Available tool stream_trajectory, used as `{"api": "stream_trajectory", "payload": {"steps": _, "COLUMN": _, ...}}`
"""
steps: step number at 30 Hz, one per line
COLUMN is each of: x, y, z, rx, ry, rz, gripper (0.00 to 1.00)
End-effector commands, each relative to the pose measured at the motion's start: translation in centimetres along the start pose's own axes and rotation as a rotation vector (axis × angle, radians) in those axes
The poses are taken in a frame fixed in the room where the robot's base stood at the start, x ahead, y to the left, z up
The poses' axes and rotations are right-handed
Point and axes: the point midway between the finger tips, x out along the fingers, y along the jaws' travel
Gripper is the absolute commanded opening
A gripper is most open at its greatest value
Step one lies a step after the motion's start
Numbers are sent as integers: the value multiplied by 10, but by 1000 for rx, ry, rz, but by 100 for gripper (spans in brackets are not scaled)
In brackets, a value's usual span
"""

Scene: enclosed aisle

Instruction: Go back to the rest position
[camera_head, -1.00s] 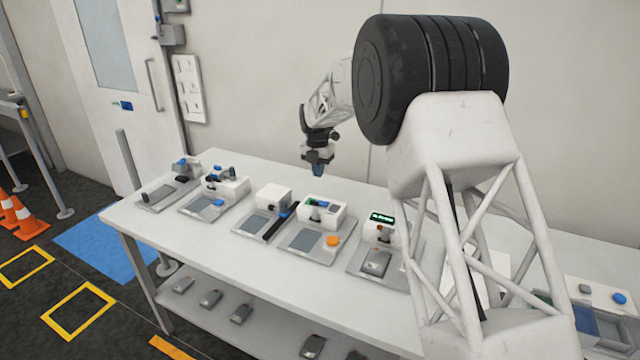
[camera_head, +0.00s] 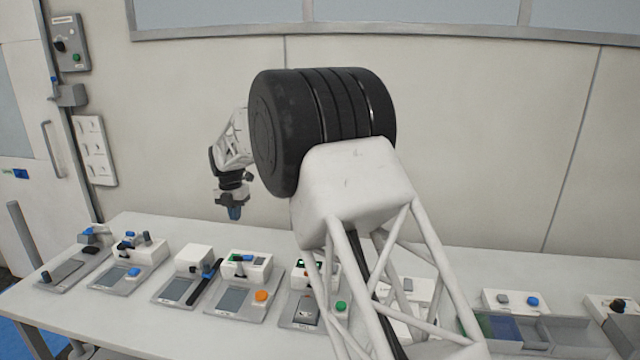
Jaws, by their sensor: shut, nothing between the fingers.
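My gripper (camera_head: 235,212) hangs at the end of my raised arm, left of the arm's black joint. My arm hides part of the table's middle.
Several grey-based devices stand in a row on the table, among them one with an orange button (camera_head: 262,296) and one with a black bar (camera_head: 205,282). A grey tray (camera_head: 560,332) is at the right. A wall (camera_head: 480,150) stands behind; a door (camera_head: 30,130) is at the left.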

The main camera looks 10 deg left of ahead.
Motion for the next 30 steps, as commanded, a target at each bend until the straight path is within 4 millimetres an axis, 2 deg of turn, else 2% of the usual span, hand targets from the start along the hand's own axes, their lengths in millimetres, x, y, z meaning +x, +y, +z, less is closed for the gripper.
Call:
{"api": "stream_trajectory", "payload": {"steps": 5, "x": -6, "y": -10, "z": 0, "rx": 32, "ry": -3, "rz": 2, "gripper": 0}}
{"api": "stream_trajectory", "payload": {"steps": 11, "x": -26, "y": -45, "z": -3, "rx": 149, "ry": -9, "rz": 9, "gripper": 0}}
{"api": "stream_trajectory", "payload": {"steps": 20, "x": -68, "y": -130, "z": -20, "rx": 447, "ry": -22, "rz": 28, "gripper": 0}}
{"api": "stream_trajectory", "payload": {"steps": 30, "x": -107, "y": -228, "z": -54, "rx": 804, "ry": -34, "rz": 53, "gripper": 0}}
